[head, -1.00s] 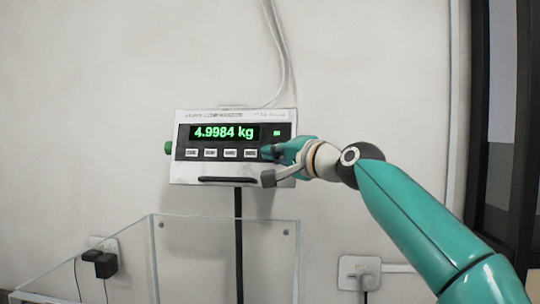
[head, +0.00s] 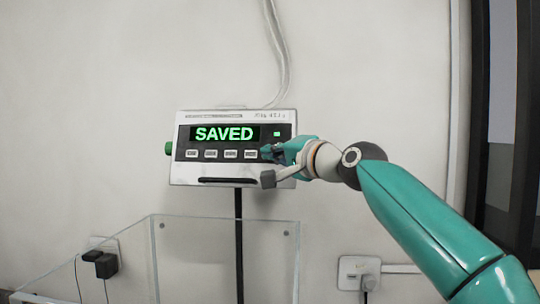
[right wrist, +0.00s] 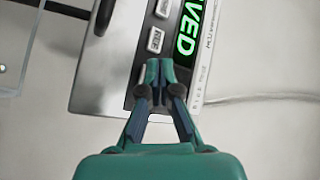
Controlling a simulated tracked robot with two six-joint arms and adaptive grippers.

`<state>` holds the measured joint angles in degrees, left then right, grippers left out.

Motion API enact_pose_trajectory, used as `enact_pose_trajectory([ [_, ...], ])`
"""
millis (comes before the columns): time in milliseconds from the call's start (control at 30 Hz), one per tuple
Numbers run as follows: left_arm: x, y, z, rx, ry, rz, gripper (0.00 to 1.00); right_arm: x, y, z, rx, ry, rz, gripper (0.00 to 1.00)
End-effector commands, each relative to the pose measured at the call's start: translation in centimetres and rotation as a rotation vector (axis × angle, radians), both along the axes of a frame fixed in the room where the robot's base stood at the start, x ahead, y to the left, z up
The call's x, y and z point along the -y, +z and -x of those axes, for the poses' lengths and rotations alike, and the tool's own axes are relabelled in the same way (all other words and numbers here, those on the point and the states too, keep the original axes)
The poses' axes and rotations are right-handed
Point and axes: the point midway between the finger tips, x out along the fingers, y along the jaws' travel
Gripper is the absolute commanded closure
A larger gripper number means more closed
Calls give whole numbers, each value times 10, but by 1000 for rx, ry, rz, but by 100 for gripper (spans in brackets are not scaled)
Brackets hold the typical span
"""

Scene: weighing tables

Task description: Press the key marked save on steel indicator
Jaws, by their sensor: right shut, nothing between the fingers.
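The steel indicator (head: 230,118) is mounted upright at the wall, with a row of pale keys under its dark display (head: 225,134). The display reads "SAVED" in green. My right gripper (head: 268,153) is at the right end of the key row, its fingers shut with nothing between them. In the right wrist view the shut fingertips (right wrist: 155,68) are over the dark key panel, just below a pale key (right wrist: 155,40). The key under or at the fingertips is hidden, and I cannot tell whether they touch it. My left gripper is not in view.
A clear-walled box (head: 225,255) stands below the indicator. A black post (head: 239,245) runs down from the indicator. Wall sockets with plugs are at the lower left (head: 105,265) and lower right (head: 366,280). A pale cable (head: 280,60) hangs above.

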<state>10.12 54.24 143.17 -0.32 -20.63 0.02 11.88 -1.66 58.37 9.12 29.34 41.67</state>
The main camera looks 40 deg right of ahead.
Motion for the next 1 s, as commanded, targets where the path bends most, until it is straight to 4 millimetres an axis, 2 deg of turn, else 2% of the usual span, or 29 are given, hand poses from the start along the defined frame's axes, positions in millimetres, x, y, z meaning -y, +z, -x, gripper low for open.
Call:
enact_pose_trajectory([
  [467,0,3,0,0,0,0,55,-5,4,5,1,-1,1,100],
  [800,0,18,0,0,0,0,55,-30,14,25,0,1,0,100],
  [1000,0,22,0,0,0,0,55,-38,15,31,1,0,1,100],
])
